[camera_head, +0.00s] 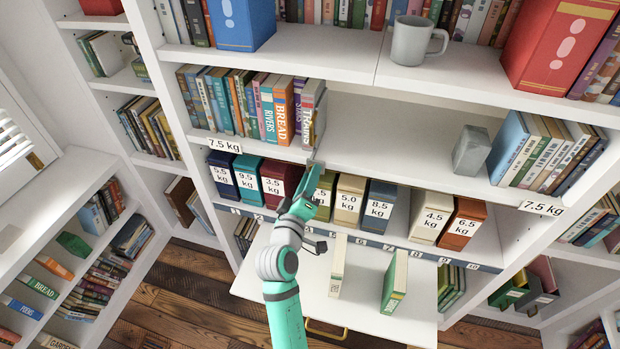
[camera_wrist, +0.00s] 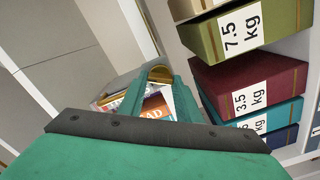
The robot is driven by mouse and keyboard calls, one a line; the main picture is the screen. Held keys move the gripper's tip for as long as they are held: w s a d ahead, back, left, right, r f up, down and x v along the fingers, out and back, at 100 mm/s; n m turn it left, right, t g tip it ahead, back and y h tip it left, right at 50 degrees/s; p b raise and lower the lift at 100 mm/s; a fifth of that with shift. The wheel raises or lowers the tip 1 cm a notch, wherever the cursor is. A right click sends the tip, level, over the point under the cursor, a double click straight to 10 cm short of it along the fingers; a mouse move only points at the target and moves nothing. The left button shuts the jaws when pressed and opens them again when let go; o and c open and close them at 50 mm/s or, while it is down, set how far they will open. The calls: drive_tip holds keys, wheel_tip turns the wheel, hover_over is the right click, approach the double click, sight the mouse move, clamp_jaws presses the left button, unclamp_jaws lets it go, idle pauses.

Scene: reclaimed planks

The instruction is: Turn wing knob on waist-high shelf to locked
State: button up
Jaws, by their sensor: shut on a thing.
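My gripper (camera_head: 312,172) reaches up to the front edge of the shelf (camera_head: 400,165) that carries the 7.5 kg labels. In the wrist view its two green fingers (camera_wrist: 160,85) are shut on a rounded brass-coloured piece, which I take to be the wing knob (camera_wrist: 160,72). Only the knob's top shows between the fingertips. In the head view the knob is hidden by my gripper. Its turn angle and any locked mark cannot be made out.
Books (camera_head: 235,100) stand on the shelf left of my gripper, and a grey block (camera_head: 472,150) stands to the right. Weight-labelled boxes (camera_head: 347,198) line the shelf below, close to my wrist. A pulled-out white board (camera_head: 365,300) holds two upright books. A grey mug (camera_head: 413,40) stands above.

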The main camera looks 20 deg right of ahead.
drive_tip(key=n, duration=0.6)
drive_tip(key=shift+f, duration=0.1)
drive_tip(key=shift+n, duration=0.3)
idle(0.3)
drive_tip(key=o, duration=1)
drive_tip(key=shift+o, duration=0.2)
drive_tip(key=shift+s+a, duration=0.1)
drive_tip(key=v, duration=1)
drive_tip(key=shift+s+a, duration=0.2)
drive_tip(key=shift+a, duration=0.05)
drive_tip(key=shift+f, duration=0.1)
